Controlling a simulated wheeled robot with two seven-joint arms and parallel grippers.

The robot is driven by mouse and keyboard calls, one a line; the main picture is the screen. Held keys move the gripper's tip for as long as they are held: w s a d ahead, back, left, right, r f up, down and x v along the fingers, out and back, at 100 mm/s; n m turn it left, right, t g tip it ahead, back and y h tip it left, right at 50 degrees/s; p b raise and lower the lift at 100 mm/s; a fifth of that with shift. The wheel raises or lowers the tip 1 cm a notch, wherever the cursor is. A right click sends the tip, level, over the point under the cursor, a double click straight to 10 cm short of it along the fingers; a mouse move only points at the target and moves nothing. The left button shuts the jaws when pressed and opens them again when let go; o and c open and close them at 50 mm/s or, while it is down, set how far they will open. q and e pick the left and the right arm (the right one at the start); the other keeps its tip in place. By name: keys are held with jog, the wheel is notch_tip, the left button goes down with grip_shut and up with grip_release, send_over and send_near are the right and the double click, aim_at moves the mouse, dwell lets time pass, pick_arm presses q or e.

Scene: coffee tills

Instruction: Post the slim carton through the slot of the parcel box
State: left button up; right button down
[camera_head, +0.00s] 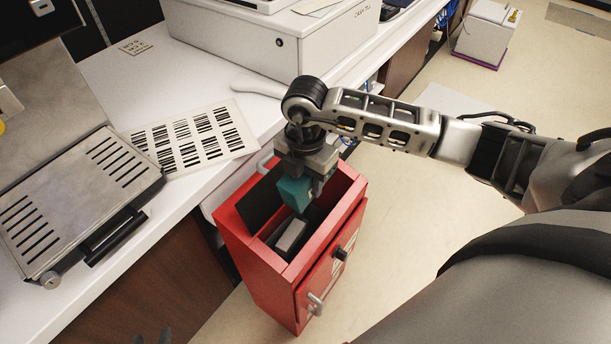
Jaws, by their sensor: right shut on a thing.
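The red parcel box (265,272) stands on the floor beside the counter, with a dark opening in its top. My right gripper (305,180) is over the box, pointing down and shut on a teal block, which I take for the slim carton (295,193). The carton's lower end is over or just inside the opening; its exact depth is hard to tell. The slot's edges are partly hidden by the gripper and carton. Two dark tips at the bottom edge seem to be my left gripper (152,338); its jaws cannot be made out.
A grey block (291,236) shows within the box's opening. The white counter (110,270) runs along the left, with a barcode sheet (190,140), a slotted metal drip tray (75,200) and a white cash drawer (325,45). Open floor (400,215) lies right of the box.

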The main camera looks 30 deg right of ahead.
notch_tip(320, 180, down, 2)
jog(key=shift+f+b, duration=0.15)
jog(key=shift+b, duration=0.55)
notch_tip(320, 180, down, 2)
jog(key=shift+f+b, duration=0.25)
jog(key=shift+b, duration=0.8)
pick_arm(q)
jog(key=shift+w+d+f+n+t+h+b, duration=0.15)
jog(key=shift+d+f+n+t+h+b, duration=0.15)
jog(key=shift+f+b, duration=0.75)
jog(key=shift+w+d+f+n+t+h+b, duration=0.1)
jog(key=shift+d+f+t+h+b, duration=0.2)
jog(key=shift+b, duration=1.3)
pick_arm(e)
notch_tip(320, 180, down, 7)
jog(key=c, duration=0.7)
grip_release()
